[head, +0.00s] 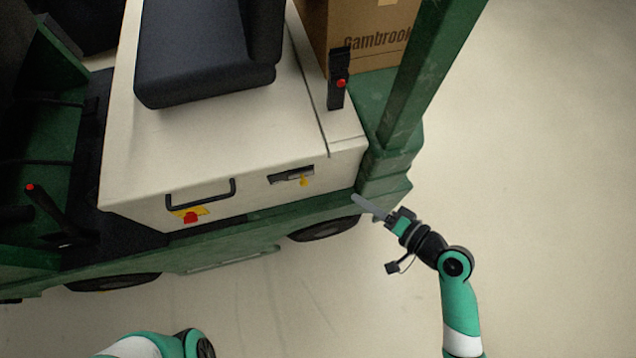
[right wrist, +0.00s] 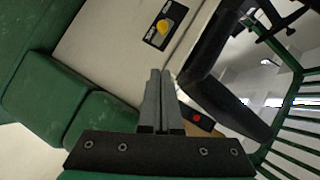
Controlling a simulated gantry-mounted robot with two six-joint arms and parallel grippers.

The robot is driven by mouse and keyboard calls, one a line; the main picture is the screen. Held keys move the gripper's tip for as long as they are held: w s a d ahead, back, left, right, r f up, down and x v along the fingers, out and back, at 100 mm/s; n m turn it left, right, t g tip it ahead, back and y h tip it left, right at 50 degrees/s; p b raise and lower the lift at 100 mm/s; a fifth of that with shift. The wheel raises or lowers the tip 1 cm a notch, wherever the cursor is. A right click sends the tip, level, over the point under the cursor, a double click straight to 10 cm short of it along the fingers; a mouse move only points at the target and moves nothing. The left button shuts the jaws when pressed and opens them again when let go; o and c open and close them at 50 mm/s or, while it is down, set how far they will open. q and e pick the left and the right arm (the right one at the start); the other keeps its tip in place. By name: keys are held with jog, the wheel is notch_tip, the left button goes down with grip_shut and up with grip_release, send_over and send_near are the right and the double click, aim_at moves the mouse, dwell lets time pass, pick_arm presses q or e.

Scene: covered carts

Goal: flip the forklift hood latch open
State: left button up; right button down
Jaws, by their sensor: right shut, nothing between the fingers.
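The forklift hood (head: 240,135) is an off-white box cover with a black seat on top. Its latch (head: 304,181) is a small yellow piece in a dark recess on the front face, right of the black handle. In the right wrist view the yellow latch (right wrist: 165,26) shows at the top, on a black plate. My right gripper (head: 356,199) is shut and empty, its fingers pointing at the forklift's green corner, to the right of and apart from the latch. The right wrist view shows its fingers (right wrist: 160,74) together. My left gripper is out of view; only its arm shows.
A black handle (head: 201,194) and a red-and-yellow part (head: 190,216) sit left of the latch. A green post (head: 425,70) rises on the right, beside a black lever (head: 338,80) and a cardboard box (head: 365,35). The pale floor (head: 560,180) is clear to the right.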

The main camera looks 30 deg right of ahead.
jog(key=b, duration=0.3)
send_near(302, 179)
jog(key=w+d, duration=0.3)
jog(key=w, duration=0.1)
jog(key=a, duration=0.1)
jog(key=a+f, duration=0.2)
jog(key=shift+w+a, duration=0.2)
jog(key=shift+w, duration=0.15)
jog(key=shift+a, duration=0.1)
jog(key=a+p, duration=0.1)
jog(key=a, duration=0.1)
jog(key=w+a+p, duration=0.1)
jog(key=shift+a+f, duration=0.1)
jog(key=shift+a, duration=0.3)
